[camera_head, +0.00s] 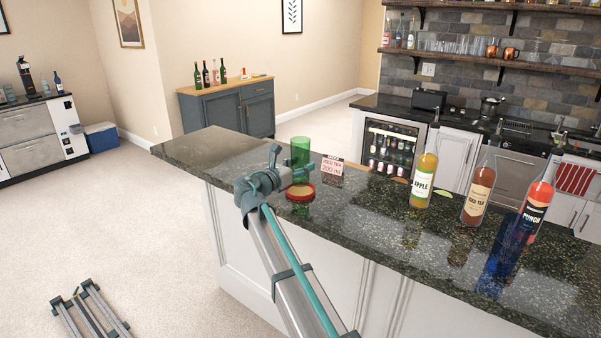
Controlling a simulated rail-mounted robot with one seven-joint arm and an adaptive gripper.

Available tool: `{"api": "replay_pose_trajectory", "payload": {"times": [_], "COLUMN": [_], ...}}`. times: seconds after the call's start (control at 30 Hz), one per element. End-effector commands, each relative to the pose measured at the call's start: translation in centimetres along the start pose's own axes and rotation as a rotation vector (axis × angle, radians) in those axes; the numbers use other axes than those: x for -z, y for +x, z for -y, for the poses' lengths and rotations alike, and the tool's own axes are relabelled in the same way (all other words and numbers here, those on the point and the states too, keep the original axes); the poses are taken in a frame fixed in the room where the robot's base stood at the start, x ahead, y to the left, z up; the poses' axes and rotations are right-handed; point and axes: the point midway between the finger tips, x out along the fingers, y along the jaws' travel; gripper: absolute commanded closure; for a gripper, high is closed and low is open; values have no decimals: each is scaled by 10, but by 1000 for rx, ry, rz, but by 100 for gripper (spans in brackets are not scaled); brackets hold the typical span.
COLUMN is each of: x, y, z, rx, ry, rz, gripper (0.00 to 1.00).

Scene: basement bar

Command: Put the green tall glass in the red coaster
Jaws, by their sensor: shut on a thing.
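The green tall glass (300,152) is upright at the far left part of the dark bar counter. My gripper (289,167) is shut on the glass from the left. The red coaster (301,196) lies on the counter directly below the glass in the picture, with a red rim and a tan middle. The glass's lower end is close to the coaster. I cannot tell whether it touches the coaster or hangs just above it. My gripper hides part of the glass's lower side.
A small iced tea sign (332,167) stands right of the glass. An apple bottle (424,178), an iced tea bottle (477,193) and a punch bottle (531,212) stand farther right on the counter (380,225). A lime wedge (444,194) lies between bottles. The counter's left end is clear.

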Motion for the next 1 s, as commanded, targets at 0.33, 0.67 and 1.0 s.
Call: {"api": "replay_pose_trajectory", "payload": {"times": [0.33, 0.67, 1.0], "x": [28, 32, 32], "y": [0, 0, 0], "z": [0, 0, 0], "rx": [0, 0, 0], "ry": [0, 0, 0], "rz": [1, 0, 0], "gripper": [86, 36, 16]}}
